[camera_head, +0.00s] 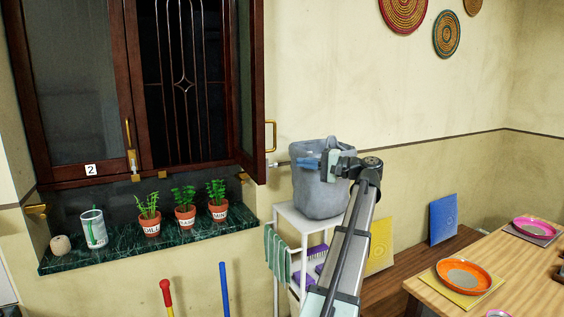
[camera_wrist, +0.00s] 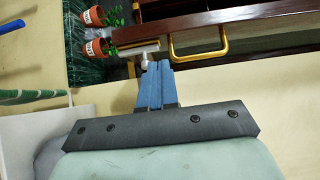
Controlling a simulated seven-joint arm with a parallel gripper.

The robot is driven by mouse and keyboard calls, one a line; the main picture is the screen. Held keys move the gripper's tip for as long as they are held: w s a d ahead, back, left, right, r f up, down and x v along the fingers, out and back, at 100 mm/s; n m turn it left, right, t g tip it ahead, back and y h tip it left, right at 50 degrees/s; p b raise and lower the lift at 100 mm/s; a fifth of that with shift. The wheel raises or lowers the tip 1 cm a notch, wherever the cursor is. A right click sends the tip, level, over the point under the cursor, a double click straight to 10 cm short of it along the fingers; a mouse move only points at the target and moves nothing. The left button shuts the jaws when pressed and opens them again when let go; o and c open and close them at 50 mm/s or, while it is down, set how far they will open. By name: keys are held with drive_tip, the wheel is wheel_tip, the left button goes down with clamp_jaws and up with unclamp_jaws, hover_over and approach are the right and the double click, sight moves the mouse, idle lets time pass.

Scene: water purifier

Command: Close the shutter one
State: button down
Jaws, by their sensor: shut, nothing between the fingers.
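The right-hand shutter (camera_head: 259,85) of the dark wooden window stands swung open, seen nearly edge-on. Its gold handle (camera_head: 271,136) faces right; in the wrist view the handle (camera_wrist: 200,54) hangs below the dark wood. No number shows on this shutter. The left shutter (camera_head: 75,80) carries a "2" label and lies across its opening. My gripper (camera_head: 299,162) is shut and empty, pointing left, below and right of the handle. In the wrist view its blue fingertips (camera_wrist: 155,64) are close to a metal tap-like fitting (camera_wrist: 134,53); contact cannot be told.
A grey bin (camera_head: 317,195) on a white rack (camera_head: 293,216) is close by my gripper. A wooden table (camera_head: 515,268) with plates stands at right.

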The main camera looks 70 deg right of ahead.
sight(266, 159)
drive_tip(key=w, duration=0.9)
drive_tip(key=shift+w+d, duration=0.35)
drive_tip(key=shift+w, duration=0.05)
drive_tip(key=shift+a, duration=0.1)
drive_tip(key=shift+w+a, duration=0.2)
drive_tip(key=w+a+m+g+h, duration=0.2)
drive_tip(key=w+a+m+h, duration=0.3)
drive_tip(key=w, duration=0.6)
drive_tip(key=w+a+m+g+h, duration=0.3)
drive_tip(key=w+a+h, duration=0.3)
drive_tip(key=w, duration=0.6)
drive_tip(key=w+d, duration=0.2)
drive_tip(key=w, duration=0.6)
drive_tip(key=w+d, duration=0.2)
drive_tip(key=w, duration=0.6)
drive_tip(key=w+d, duration=0.2)
drive_tip(key=w, duration=0.7)
drive_tip(key=shift+d, duration=0.4)
drive_tip(key=shift+s+a, duration=0.1)
